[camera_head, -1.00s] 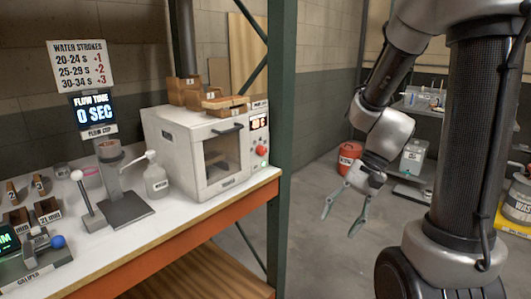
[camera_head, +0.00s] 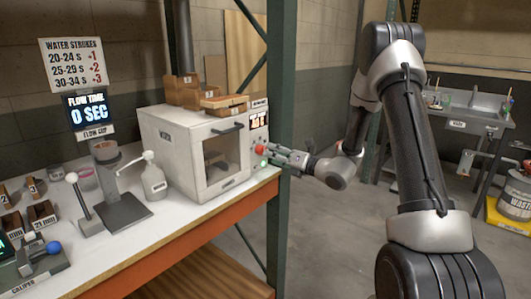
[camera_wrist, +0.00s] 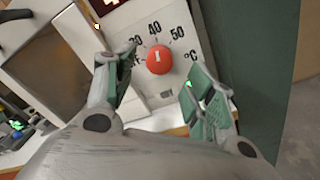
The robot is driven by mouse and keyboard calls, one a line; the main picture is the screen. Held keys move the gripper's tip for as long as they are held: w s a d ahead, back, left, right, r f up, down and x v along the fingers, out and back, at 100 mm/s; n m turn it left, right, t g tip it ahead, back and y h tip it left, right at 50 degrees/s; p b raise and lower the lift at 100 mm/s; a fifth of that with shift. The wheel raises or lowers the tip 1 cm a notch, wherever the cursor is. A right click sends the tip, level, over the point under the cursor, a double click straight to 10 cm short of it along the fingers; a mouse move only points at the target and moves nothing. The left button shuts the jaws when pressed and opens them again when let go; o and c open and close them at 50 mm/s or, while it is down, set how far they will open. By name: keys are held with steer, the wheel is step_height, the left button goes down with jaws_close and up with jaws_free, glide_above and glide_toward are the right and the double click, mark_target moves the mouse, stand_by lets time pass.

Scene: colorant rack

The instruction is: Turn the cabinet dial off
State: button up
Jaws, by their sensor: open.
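The white cabinet (camera_head: 190,150) stands on the bench with a glass-fronted door and a control strip on its right side. Its red dial (camera_wrist: 159,59) is round with a white pointer mark, and a temperature scale reading 30, 40, 50 and °C curves around it. The mark points roughly at the 40. The dial also shows in the head view (camera_head: 259,148). My gripper (camera_wrist: 160,85) is open in front of the dial, one finger on each side of it in the wrist view. The fingers appear apart from the dial. A green light (camera_wrist: 188,84) shows beside the right finger.
A green rack post (camera_head: 281,110) stands close to the right of the cabinet, near my gripper. Wooden boxes (camera_head: 182,88) sit on the cabinet. A pump bottle (camera_head: 153,180) and flow cup stand (camera_head: 122,208) are to its left. Open floor lies right of the bench.

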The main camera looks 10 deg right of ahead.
mark_target(261, 150)
steer(key=shift+x, duration=2.3)
steer(key=c, duration=1.1)
